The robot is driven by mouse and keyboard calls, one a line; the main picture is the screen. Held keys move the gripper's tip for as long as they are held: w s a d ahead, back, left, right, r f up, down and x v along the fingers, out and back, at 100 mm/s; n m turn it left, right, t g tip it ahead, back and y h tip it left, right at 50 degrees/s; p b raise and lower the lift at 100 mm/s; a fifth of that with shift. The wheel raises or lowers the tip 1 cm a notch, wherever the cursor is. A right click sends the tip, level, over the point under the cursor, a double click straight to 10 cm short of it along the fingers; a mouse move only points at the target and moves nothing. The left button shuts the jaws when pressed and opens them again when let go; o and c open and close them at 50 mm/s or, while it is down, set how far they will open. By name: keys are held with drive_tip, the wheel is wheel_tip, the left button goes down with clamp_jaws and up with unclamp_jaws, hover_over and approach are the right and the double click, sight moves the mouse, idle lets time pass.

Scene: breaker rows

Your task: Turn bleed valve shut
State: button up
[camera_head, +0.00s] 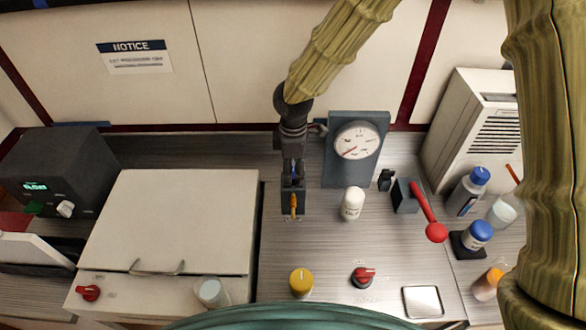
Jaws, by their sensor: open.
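My gripper (293,183) points down at the middle of the bench and is open. It is over a small dark block with a narrow orange-yellow handle (294,206), which looks like the bleed valve. The handle lies roughly along the picture's up-down direction. The gripper hides the block's far part, and I cannot tell whether the fingers touch the handle. A grey panel with a round white dial gauge (357,141) stands just right of the gripper; its red needle points to the lower left.
A white bottle (352,203) stands close right of the block. A red-knobbed lever (429,212) rises farther right. A yellow knob (301,281) and a red knob (363,277) sit nearer. A white lidded box (180,225) is left; several bottles stand right.

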sight(293, 171)
wheel_tip(293, 171, up, 12)
drive_tip(key=shift+f, duration=0.15)
idle(0.3)
idle(0.4)
